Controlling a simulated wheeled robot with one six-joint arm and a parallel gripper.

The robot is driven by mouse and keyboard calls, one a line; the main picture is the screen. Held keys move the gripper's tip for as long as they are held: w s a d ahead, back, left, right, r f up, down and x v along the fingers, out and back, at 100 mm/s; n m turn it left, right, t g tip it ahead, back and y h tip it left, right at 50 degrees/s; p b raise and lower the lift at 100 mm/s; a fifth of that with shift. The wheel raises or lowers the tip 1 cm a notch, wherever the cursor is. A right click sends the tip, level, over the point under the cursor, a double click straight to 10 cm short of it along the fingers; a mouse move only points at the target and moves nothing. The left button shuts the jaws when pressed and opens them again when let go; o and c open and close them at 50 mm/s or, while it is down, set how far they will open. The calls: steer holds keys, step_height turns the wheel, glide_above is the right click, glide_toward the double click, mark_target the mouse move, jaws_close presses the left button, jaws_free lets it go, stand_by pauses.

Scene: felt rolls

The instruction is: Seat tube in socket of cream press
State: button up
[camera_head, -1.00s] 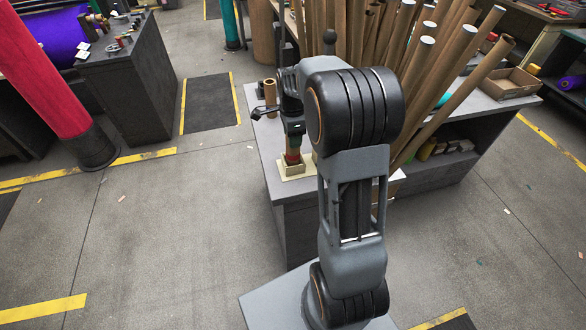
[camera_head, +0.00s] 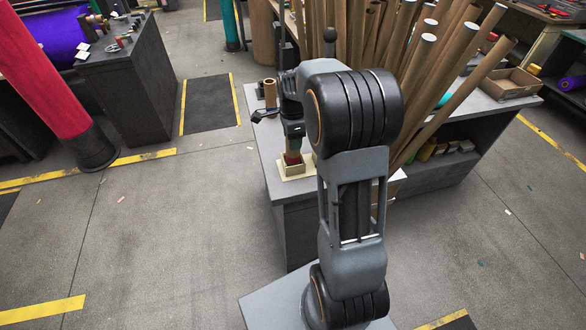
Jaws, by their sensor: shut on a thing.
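The cream press (camera_head: 297,172) sits on the near left corner of the grey workbench, with a squarish base and a raised socket. My gripper (camera_head: 293,132) points down from above and is shut on the upper part of the tube. The fingers are small and partly hidden by the wrist.
A short brown tube (camera_head: 270,94) stands on the bench behind the press. Many long cardboard rolls (camera_head: 440,90) lean to the right of my arm. An open cardboard box (camera_head: 511,83) is at the bench's right.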

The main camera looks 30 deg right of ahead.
steer(key=shift+f+b, duration=0.65)
steer(key=shift+f, duration=0.35)
stand_by(0.7)
steer(key=o, duration=1.1)
steer(key=shift+c, duration=0.3)
steer(key=shift+c, duration=0.6)
steer(key=shift+c, duration=0.8)
